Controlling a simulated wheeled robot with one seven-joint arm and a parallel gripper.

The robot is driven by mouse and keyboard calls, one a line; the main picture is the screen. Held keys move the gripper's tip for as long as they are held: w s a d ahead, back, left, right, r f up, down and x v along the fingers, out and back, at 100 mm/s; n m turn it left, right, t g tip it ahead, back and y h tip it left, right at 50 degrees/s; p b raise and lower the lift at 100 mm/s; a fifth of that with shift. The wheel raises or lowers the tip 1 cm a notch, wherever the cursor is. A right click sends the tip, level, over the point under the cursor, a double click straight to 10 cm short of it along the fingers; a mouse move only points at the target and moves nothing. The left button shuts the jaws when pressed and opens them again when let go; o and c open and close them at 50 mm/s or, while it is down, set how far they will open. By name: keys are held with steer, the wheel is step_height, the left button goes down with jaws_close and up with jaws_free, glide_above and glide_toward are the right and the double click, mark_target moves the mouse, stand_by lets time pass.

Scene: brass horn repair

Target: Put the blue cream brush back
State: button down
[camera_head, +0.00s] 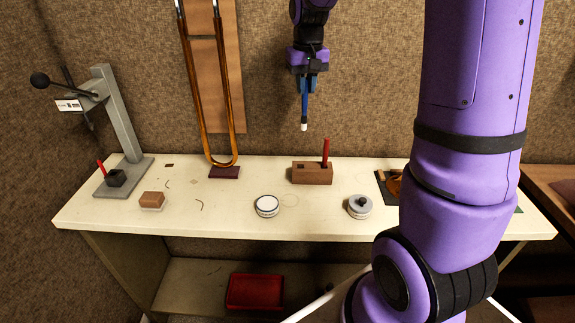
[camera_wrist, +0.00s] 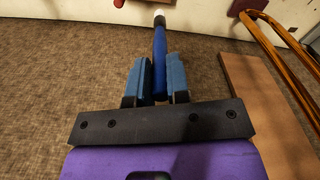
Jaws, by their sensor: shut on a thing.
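My gripper (camera_head: 306,86) is shut on the blue cream brush (camera_head: 304,106) and holds it upright in the air, white tip down, above the back of the bench. In the wrist view, the blue brush (camera_wrist: 159,58) sits between the two blue finger pads (camera_wrist: 159,80). A brown wooden block holder (camera_head: 312,174) stands on the bench below the brush and a little to the right. A red-handled brush (camera_head: 325,153) stands upright in its right side. A dark opening shows in the left part of its top.
A brass slide (camera_head: 207,120) rises on the left from a dark red base. A grey stand (camera_head: 123,140) and a brown block (camera_head: 152,199) are further left. My arm hides the bench's right part.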

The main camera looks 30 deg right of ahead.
step_height(320, 180, down, 18)
steer(key=shift+w, duration=0.45)
stand_by(0.4)
steer(key=c, duration=1.1)
jaws_free()
steer(key=shift+f, duration=0.1)
